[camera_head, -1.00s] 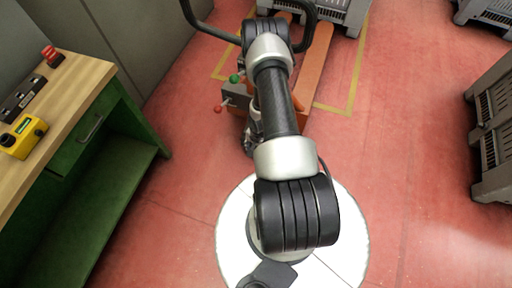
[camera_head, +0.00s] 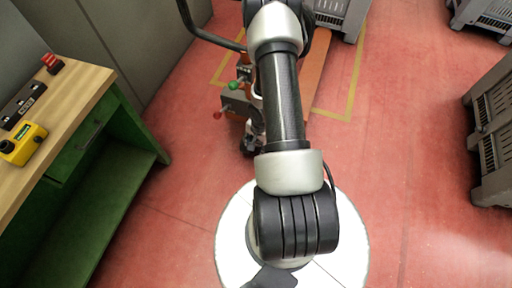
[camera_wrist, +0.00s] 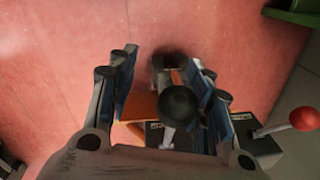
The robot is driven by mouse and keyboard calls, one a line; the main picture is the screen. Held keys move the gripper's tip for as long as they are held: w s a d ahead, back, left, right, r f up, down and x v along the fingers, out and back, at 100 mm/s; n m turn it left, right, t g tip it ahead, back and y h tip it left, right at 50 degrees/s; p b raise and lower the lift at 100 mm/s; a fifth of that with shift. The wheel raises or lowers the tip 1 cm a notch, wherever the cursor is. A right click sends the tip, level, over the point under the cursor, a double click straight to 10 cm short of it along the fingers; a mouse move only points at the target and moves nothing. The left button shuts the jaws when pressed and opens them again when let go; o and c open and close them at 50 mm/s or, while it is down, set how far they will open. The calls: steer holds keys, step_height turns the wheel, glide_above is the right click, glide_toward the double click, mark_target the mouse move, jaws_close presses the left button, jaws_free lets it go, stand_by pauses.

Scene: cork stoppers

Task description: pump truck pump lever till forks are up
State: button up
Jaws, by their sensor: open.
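The orange pump truck (camera_head: 314,75) stands on the red floor beyond my base, partly hidden by my arm in the head view. A lever with a green knob (camera_head: 235,85) and one with a red knob (camera_head: 217,115) stick out from its grey box (camera_head: 240,103). The red knob also shows at the right of the wrist view (camera_wrist: 303,118). My gripper (camera_wrist: 163,60) is open. A dark round knob (camera_wrist: 178,103) shows between its blue-padded fingers, closer to the right one; whether it touches is unclear.
A black looped handle (camera_head: 215,38) rises beside my arm. A grey crate (camera_head: 338,14) stands at the truck's far end. A green workbench (camera_head: 125,150) is at left, more grey crates (camera_head: 493,140) at right. Floor at centre right is clear.

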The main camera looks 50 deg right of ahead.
steer(key=shift+r, duration=0.35)
step_height(320, 180, up, 20)
steer(key=s+p, duration=0.2)
steer(key=p, duration=1.8)
steer(key=shift+d, duration=0.15)
steer(key=shift+p, duration=0.45)
steer(key=shift+w, duration=0.1)
stand_by(0.4)
